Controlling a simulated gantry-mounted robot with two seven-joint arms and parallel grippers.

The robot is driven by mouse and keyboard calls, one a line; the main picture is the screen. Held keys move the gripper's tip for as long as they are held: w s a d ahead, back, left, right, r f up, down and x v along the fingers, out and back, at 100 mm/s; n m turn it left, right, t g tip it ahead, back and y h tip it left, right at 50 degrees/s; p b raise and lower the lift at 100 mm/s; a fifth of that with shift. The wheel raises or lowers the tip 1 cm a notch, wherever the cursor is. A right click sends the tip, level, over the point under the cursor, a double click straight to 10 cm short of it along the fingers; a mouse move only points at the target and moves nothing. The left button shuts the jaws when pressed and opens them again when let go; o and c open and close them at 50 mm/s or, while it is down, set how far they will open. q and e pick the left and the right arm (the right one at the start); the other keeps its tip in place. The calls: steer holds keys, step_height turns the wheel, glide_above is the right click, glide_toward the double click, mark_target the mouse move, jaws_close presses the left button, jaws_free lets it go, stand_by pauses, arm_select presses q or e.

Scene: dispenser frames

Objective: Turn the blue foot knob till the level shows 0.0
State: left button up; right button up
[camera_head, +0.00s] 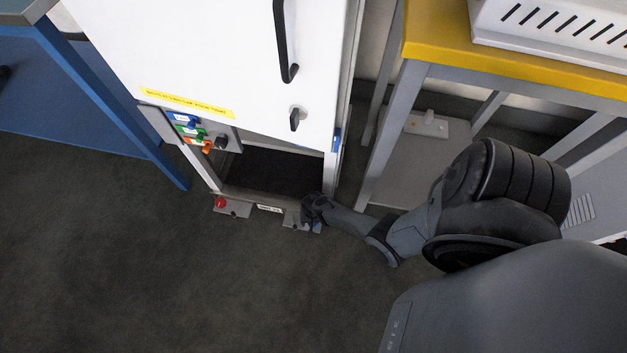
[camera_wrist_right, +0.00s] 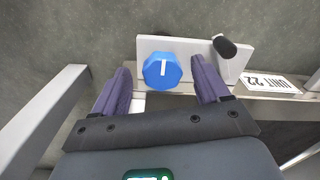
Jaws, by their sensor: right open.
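My right gripper (camera_wrist_right: 160,66) is open, with one dark purple finger on each side of the knob. Small gaps show between the fingers and the knob. In the head view my right gripper (camera_head: 312,210) is low at the cabinet's front right foot, and only a bit of the blue knob (camera_head: 317,228) shows beside it. No level reading is legible. My left gripper is not in view.
A black knob (camera_wrist_right: 224,46) stands on the same bracket, close to the right finger. A "UNIT 22" label (camera_wrist_right: 270,83) is beside it. A red knob (camera_head: 220,203) is at the other foot. The white cabinet (camera_head: 210,60) stands above; a yellow-topped table (camera_head: 435,40) is right.

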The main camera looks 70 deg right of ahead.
steer(key=shift+w+d+f, duration=0.2)
steer(key=shift+d+f, duration=0.05)
steer(key=shift+f, duration=0.05)
steer(key=shift+a, duration=0.1)
steer(key=shift+s, duration=0.1)
steer(key=shift+c, duration=0.8)
steer(key=c, duration=0.9)
steer(key=shift+m, duration=0.3)
